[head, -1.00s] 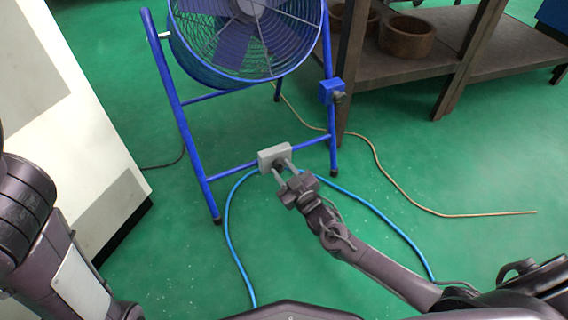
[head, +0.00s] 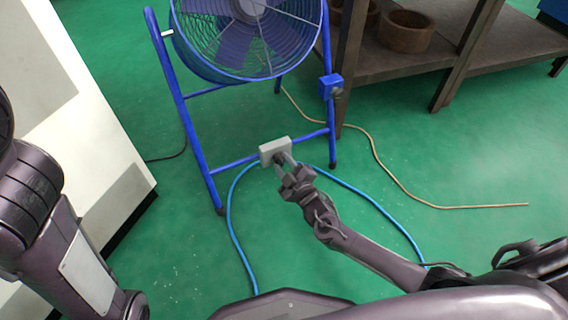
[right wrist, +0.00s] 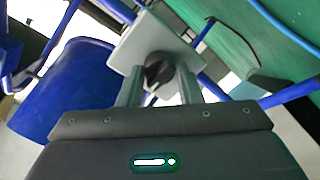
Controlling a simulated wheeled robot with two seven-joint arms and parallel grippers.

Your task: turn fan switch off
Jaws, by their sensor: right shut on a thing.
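The blue fan (head: 240,35) stands on a blue tube frame at the back middle of the head view. A grey switch box (head: 274,149) is fixed on the frame's lower crossbar. In the right wrist view the switch box (right wrist: 150,45) carries a black rotary knob (right wrist: 157,71). My right gripper (head: 284,162) is at the box's front, its fingers on both sides of the knob. It is shut on the knob, which it mostly hides in the head view. My left arm shows at the left edge; its gripper is out of view.
A blue cable (head: 233,228) runs from the box area across the green floor. A tan cord (head: 385,172) lies to the right. A small blue box (head: 330,86) sits on the frame's right leg. A dark table (head: 400,55) stands at right, a white cabinet (head: 75,100) at left.

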